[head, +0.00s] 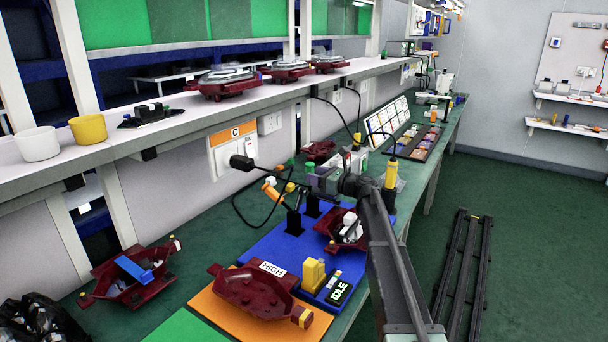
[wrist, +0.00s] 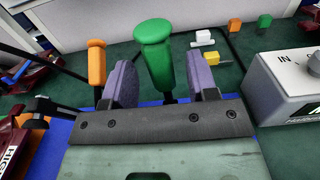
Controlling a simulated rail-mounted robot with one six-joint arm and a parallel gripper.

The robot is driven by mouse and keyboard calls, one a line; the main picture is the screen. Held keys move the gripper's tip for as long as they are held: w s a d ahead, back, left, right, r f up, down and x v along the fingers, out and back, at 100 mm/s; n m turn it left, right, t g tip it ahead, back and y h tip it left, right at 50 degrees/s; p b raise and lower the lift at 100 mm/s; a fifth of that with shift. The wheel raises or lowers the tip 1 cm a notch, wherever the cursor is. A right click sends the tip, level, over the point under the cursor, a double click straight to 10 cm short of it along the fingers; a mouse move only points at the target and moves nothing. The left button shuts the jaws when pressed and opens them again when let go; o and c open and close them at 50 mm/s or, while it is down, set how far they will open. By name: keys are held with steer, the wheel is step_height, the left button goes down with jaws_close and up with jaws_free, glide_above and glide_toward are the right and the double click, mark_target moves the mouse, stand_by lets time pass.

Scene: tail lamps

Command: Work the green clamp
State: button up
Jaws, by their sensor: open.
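The green clamp's handle (wrist: 154,45) stands upright between the two purple fingers of my gripper (wrist: 160,78) in the wrist view. The fingers are apart, with a visible gap to the handle on each side. Its lower part is hidden behind my gripper's dark front plate. In the head view my gripper (head: 324,182) is over the far part of the blue mat (head: 262,246), and the clamp is mostly hidden there. An orange-handled clamp (wrist: 97,62) stands to the left of the fingers; its handle also shows in the head view (head: 271,193).
A dark red lamp housing (head: 345,232) sits on the blue mat near my arm. Another, marked HIGH (head: 252,292), lies on an orange mat (head: 205,300). A yellow block and an IDLE display (head: 339,291) are beside it. A white box (wrist: 290,85) stands right of my gripper.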

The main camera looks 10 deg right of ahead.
steer(key=x, duration=0.4)
steer(key=shift+w+a, duration=0.15)
steer(key=shift+a, duration=0.05)
jaws_close()
